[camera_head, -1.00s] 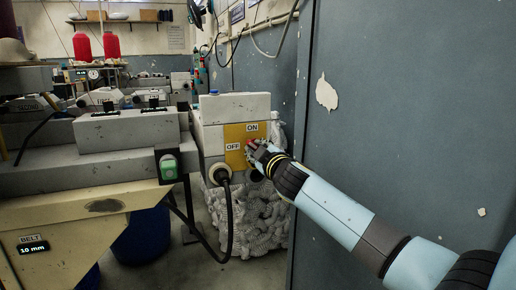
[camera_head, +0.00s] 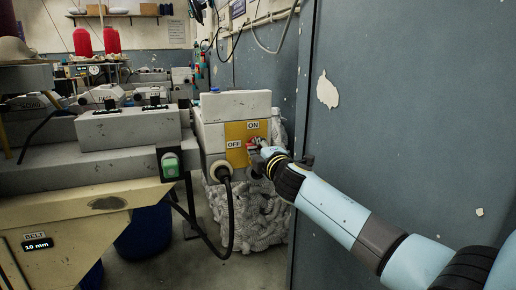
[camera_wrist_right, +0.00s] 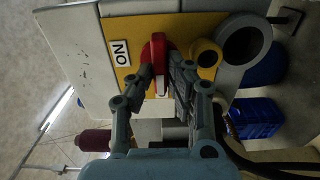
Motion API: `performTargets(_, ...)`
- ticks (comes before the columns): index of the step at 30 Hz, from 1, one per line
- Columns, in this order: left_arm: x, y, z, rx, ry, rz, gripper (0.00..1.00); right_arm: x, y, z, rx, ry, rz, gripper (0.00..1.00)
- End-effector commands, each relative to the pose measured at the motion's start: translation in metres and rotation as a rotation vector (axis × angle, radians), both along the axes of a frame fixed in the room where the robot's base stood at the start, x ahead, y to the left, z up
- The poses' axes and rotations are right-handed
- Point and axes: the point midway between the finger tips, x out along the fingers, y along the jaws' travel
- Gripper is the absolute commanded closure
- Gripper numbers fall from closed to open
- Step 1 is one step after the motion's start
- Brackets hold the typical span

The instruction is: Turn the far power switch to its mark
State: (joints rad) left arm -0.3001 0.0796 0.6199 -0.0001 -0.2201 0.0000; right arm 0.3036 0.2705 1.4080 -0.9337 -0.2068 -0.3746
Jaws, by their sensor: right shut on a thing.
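The power switch is a red rotary knob (camera_head: 252,142) on a yellow plate (camera_head: 236,132) on the grey-white machine box. The ON label (camera_head: 253,126) is above the knob and the OFF label (camera_head: 233,144) is to its left. My right gripper (camera_head: 258,149) reaches the plate from the right and is shut on the knob. In the right wrist view the red knob (camera_wrist_right: 158,48) sits between the fingers of the gripper (camera_wrist_right: 162,82), with a white mark on its handle; the ON label (camera_wrist_right: 122,53) is beside it. The fingers hide part of the knob. My left gripper is not in view.
A grey-blue cabinet wall (camera_head: 400,100) stands close to my right arm. A black cable (camera_head: 230,215) hangs from the box below the plate. A green button (camera_head: 169,166) is on the left. White coiled material (camera_head: 260,215) lies below the box.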

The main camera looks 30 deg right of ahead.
Motion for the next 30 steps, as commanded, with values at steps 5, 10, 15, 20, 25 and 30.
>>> performTargets(5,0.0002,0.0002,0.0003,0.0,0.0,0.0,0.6,-0.0003,0.0008,-0.0018,-0.019,0.007,0.001,1.0)
performTargets(10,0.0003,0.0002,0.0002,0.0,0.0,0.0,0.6,-0.0004,0.0007,-0.002,-0.023,0.008,0.001,1.0)
performTargets(15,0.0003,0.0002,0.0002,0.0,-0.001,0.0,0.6,-0.0004,0.0007,-0.0022,-0.022,0.008,0.001,1.0)
performTargets(20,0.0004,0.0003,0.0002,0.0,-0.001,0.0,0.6,-0.0004,0.0005,-0.002,-0.021,0.007,0.001,0.68)
performTargets(25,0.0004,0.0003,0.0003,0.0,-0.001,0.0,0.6,-0.0002,0.0003,-0.0012,-0.021,0.006,0.0,0.62)
performTargets(30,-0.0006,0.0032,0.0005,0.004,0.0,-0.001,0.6,-0.0022,0.0005,-0.0012,-0.021,0.006,0.0,0.62)
